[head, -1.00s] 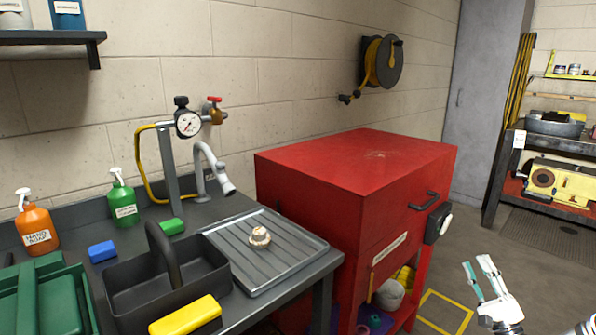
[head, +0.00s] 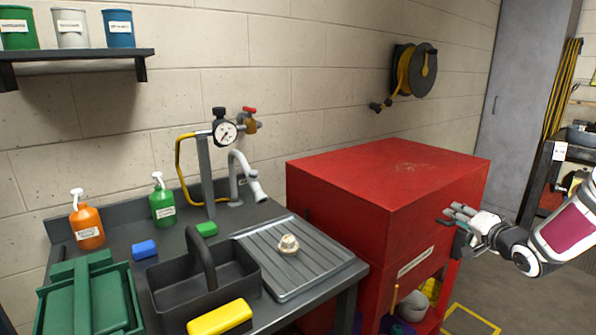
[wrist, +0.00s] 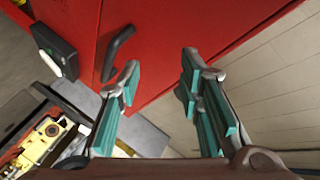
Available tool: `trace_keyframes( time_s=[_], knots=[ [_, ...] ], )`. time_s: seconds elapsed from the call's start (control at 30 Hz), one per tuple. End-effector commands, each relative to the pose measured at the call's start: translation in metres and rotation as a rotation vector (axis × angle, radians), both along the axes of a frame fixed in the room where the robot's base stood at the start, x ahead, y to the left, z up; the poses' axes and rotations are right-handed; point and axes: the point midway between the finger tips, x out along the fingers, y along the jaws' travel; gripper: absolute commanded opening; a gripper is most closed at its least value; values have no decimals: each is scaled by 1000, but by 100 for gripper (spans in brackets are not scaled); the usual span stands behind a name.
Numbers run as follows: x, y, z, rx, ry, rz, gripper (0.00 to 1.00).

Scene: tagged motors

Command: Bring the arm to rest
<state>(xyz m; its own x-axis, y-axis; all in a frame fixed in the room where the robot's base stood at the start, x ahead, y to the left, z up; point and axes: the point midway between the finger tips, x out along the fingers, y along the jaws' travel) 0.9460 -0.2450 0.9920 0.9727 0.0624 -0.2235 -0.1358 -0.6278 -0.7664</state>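My gripper (head: 458,216) is at the right of the head view, in front of the right part of the red cabinet (head: 370,165). In the wrist view my gripper (wrist: 160,85) has its two teal-padded fingers spread apart with nothing between them. The red cabinet's front (wrist: 190,35) lies beyond the fingertips, with its black handle (wrist: 118,50) near the left finger. I cannot tell the exact gap between the fingers and the cabinet. My white arm comes in from the right edge of the head view.
A grey bench at left holds a black caddy (head: 170,287), a ridged tray (head: 330,262) with a small pale fitting (head: 288,244), green and orange bottles, and a gauge stand (head: 207,170). A hose reel (head: 415,70) hangs on the wall. Floor shows at lower right.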

Motion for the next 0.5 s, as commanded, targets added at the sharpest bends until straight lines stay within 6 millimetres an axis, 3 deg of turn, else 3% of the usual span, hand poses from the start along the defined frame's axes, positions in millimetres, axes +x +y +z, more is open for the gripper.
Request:
trace_keyframes(
  time_s=[0.03,0.27,0.5],
  knots=[
    [-5,12,21,-73,37,-6,33],
    [-48,49,80,-354,233,-44,33],
    [-128,92,132,-563,436,-39,33]
  ],
)
